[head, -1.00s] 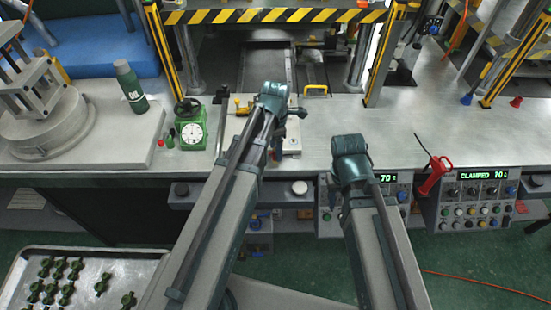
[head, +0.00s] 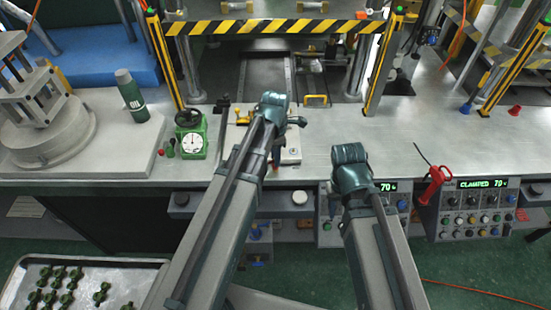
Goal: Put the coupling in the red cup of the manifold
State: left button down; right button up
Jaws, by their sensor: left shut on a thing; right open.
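My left gripper (head: 276,157) points down at the bench's front edge, mostly hidden behind its own wrist and arm. A small dark blue part of it shows below the wrist, beside a pale block (head: 291,150) on the bench. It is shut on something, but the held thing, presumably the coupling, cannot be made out. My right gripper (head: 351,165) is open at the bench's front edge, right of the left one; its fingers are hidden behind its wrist. I cannot make out the manifold or its red cup for certain; my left arm covers part of that area.
A press with a striped crossbar (head: 270,27) stands behind. A metal tray (head: 137,264) of dark green parts is low left. A red-handled tool (head: 434,185) hangs right. The bench right of centre is clear.

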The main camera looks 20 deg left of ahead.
pick_arm(q)
jog(key=shift+r+p, duration=0.7)
jog(key=shift+r, duration=0.1)
notch_tip(320, 180, up, 2)
jog(key=shift+r+p, duration=0.1)
jog(key=shift+p, duration=0.9)
jog(key=s+d+r+p, duration=0.1)
jog(key=s+d, duration=0.8)
jog(key=s, duration=0.3)
jog(key=shift+s+d, duration=0.35)
jog(key=shift+d, duration=0.05)
jog(key=shift+a, duration=0.15)
